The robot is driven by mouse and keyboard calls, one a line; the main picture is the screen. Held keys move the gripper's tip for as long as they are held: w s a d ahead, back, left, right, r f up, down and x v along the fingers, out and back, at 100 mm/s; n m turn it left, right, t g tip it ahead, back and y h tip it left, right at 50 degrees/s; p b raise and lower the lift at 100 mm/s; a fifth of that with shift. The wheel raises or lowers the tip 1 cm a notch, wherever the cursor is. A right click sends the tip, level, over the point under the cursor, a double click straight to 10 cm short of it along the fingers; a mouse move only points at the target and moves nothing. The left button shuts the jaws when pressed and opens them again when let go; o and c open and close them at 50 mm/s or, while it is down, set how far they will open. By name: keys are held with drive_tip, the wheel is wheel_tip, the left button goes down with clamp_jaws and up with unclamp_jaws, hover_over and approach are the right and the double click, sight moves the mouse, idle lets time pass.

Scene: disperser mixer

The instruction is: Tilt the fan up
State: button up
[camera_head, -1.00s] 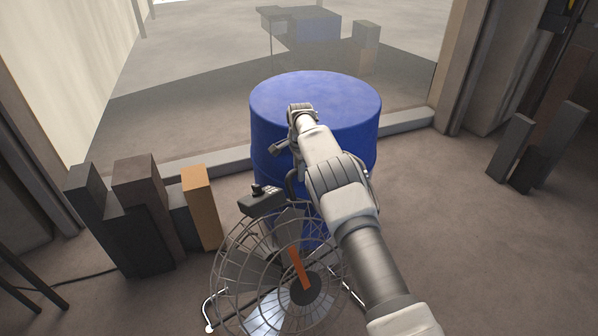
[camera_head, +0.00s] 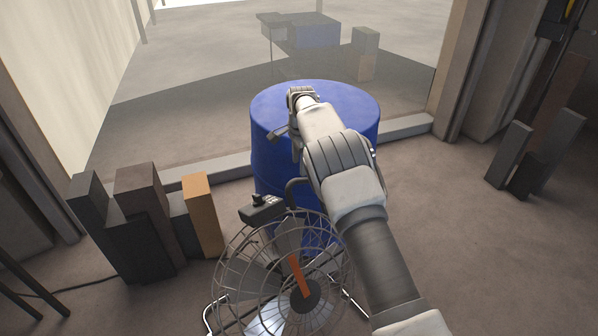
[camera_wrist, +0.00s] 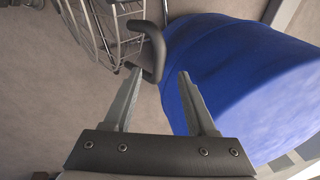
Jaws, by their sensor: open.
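The fan (camera_head: 285,270) stands on the floor at the bottom middle of the head view, with a round wire cage and an orange strip across its front. A dark looped handle (camera_head: 292,190) rises from its back, beside a small black control box (camera_head: 262,209). In the wrist view the handle (camera_wrist: 155,48) lies just beyond the fingertips, and part of the wire cage (camera_wrist: 105,25) shows at the top left. My gripper (camera_wrist: 160,78) is open and empty, its fingers pointing toward the handle without visibly gripping it.
A blue drum (camera_head: 335,105) stands right behind the fan and fills the right of the wrist view. Dark boxes and an orange box (camera_head: 202,215) stand at the left. More blocks (camera_head: 510,155) stand at the right. Bare floor lies right of the drum.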

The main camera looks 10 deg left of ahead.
wheel_tip(320, 180, up, 8)
drive_tip(key=s+p, duration=0.1)
drive_tip(key=shift+s+d+r, duration=0.2)
drive_tip(key=shift+s, duration=0.05)
drive_tip(key=shift+s, duration=0.1)
